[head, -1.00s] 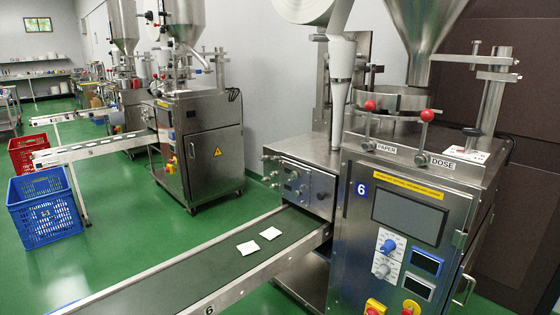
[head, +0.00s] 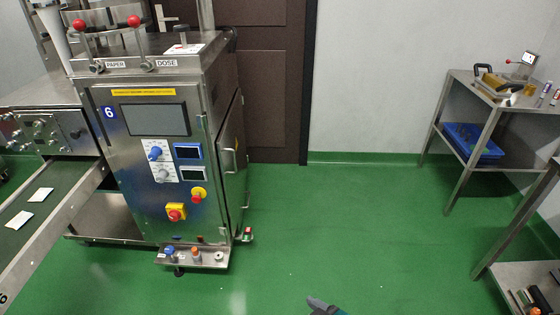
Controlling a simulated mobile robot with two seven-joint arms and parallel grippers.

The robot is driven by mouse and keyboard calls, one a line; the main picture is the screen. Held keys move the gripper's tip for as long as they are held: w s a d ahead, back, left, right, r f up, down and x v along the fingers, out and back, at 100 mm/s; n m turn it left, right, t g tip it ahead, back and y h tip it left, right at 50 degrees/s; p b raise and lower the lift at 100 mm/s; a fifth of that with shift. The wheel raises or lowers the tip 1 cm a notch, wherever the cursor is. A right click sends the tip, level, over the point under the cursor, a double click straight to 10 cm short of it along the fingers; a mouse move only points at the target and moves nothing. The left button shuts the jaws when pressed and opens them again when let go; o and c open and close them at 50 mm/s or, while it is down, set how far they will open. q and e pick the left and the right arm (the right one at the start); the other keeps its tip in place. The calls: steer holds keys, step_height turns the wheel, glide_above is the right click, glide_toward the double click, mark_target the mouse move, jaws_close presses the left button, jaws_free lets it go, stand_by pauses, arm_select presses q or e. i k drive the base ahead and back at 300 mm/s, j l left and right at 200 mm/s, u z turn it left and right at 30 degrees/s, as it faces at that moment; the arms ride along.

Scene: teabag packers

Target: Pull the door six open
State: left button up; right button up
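Machine six is a steel cabinet (head: 125,203) at the left of the head view, with a blue "6" label (head: 108,112) on its front. On its right side is a steel door (head: 236,125) with a vertical bar handle (head: 230,161). The door is seen at a steep angle and appears shut. A small dark tip with teal on it, likely part of my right gripper (head: 323,306), shows at the bottom edge, well away from the handle. Its fingers cannot be made out. My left gripper is out of view.
Green floor (head: 340,220) is clear to the right of the machine. A low foot tray (head: 190,258) with small knobs juts out at the machine's front. A conveyor (head: 48,215) runs off left. A steel table (head: 462,105) and another bench (head: 520,225) stand at right.

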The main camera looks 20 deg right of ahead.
mark_target(230, 144)
steer(key=k+l+z, duration=0.15)
steer(key=z, duration=0.25)
steer(key=l+u, duration=0.1)
steer(key=u, duration=0.2)
steer(key=i+l+u, duration=0.25)
steer(key=u, duration=0.15)
steer(key=i+l+u, duration=0.35)
steer(key=i+l, duration=0.25)
steer(key=l, duration=0.15)
steer(key=i+l+u, duration=0.1)
steer(key=l, duration=0.3)
steer(key=i+l, duration=0.35)
steer(key=i+l+u, duration=0.1)
steer(key=l, duration=0.35)
steer(key=i, duration=0.1)
